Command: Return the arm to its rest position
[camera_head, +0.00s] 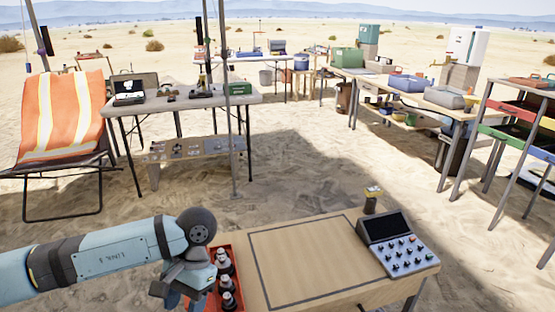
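My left arm comes in from the left edge, and its gripper (178,290) hangs at the lower middle-left, beside the left end of the wooden table (365,291). The gripper is small and dark, and its fingers are partly hidden by the wrist and cut off near the bottom edge, so I cannot tell whether it is open or shut. I see nothing clearly held in it. My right arm and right gripper are not in view.
A red crate (239,255) with several dark bottles stands right next to my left gripper. A control panel (397,246) sits at the table's right; the marked square between is bare. An orange-covered chair (62,115) and other tables stand farther back.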

